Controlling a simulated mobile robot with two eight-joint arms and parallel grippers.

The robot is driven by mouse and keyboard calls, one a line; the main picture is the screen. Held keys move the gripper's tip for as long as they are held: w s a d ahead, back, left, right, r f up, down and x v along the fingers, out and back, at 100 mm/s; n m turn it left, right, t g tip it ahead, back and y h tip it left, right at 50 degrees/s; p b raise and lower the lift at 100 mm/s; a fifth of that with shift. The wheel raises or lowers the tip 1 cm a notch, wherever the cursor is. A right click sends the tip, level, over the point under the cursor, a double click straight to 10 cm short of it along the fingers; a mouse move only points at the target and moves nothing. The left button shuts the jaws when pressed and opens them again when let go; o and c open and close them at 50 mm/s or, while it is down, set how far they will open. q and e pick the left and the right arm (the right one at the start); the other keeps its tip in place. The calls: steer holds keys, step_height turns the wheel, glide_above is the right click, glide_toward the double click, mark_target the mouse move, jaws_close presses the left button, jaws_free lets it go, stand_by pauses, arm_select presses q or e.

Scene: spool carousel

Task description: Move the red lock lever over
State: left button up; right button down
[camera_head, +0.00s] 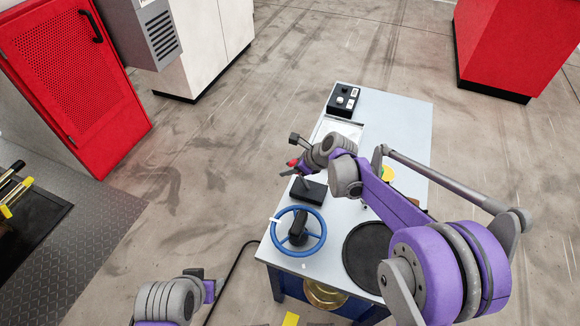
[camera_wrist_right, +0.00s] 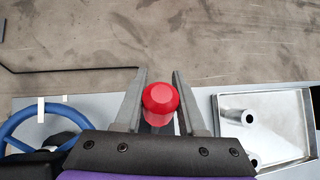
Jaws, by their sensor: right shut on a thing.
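The red lock lever has a red knob (camera_wrist_right: 160,100), seen from above between the fingers in the right wrist view. In the head view, a bit of red knob (camera_head: 292,162) shows over a black base box (camera_head: 309,193) on the grey bench top. My right gripper (camera_head: 289,170) is shut on the knob; its two grey fingers also show in the right wrist view (camera_wrist_right: 158,92). The wrist hides part of the lever, so I cannot tell its exact tilt. My left arm's wrist (camera_head: 178,299) is at the bottom left, away from the bench; its fingertips cannot be made out.
A blue handwheel (camera_head: 323,238) stands in front of the lever base. A black round plate (camera_head: 352,258) lies to its right. A black button box (camera_head: 343,99) and a metal tray (camera_wrist_right: 283,103) are on the bench (camera_head: 405,115).

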steer(key=c, duration=0.5)
jaws_free()
steer(key=shift+a+f, duration=0.1)
steer(key=p+v, duration=0.2)
steer(key=v, duration=0.9)
steer(key=shift+w, duration=0.15)
